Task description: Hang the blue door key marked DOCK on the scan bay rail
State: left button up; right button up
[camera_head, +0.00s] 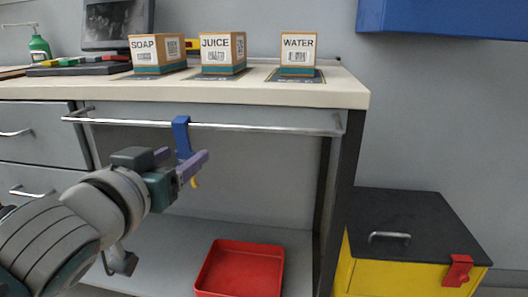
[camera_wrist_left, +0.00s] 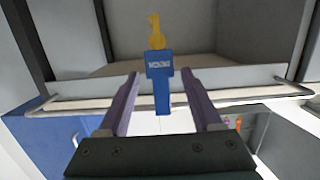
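The blue door key (camera_head: 181,132) hangs from the scan bay rail (camera_head: 262,128), its blue hooked top over the bar and its yellow end below. In the left wrist view the key (camera_wrist_left: 159,92) shows its blue body, a small white label too blurred to read, and a yellow tip. My left gripper (camera_head: 187,158) is at the key, just below the rail. Its purple fingers (camera_wrist_left: 160,75) stand apart on either side of the key, with a gap visible on both sides. My right gripper is in neither view.
Boxes marked SOAP (camera_head: 146,57), JOICE-like JUICE (camera_head: 215,57) and WATER (camera_head: 297,55) stand on the bench top (camera_head: 335,88). A red tray (camera_head: 207,283) sits on the shelf below. A yellow chest (camera_head: 385,280) with a black lid stands right. The space under the rail is open.

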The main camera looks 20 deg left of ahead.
pick_arm(q)
jog(key=shift+o, duration=0.7)
jog(key=p+v, duration=0.2)
jog(key=v, duration=0.8)
jog(key=s+d+r+m+g+h+p, duration=0.2)
jog(key=s+d+r+g+p, duration=0.2)
jog(key=s+r+g+p, duration=0.7)
jog(key=s+d+r+m+g+h+p, duration=0.1)
jog(key=s+d+r+m+h+p, duration=0.2)
jog(key=r+p, duration=0.85)
notch_tip(320, 180, up, 31)
jog(key=y+p, duration=0.1)
jog(key=p, duration=3.9)
jog(key=shift+s, duration=0.5)
jog(key=shift+d+f, duration=0.1)
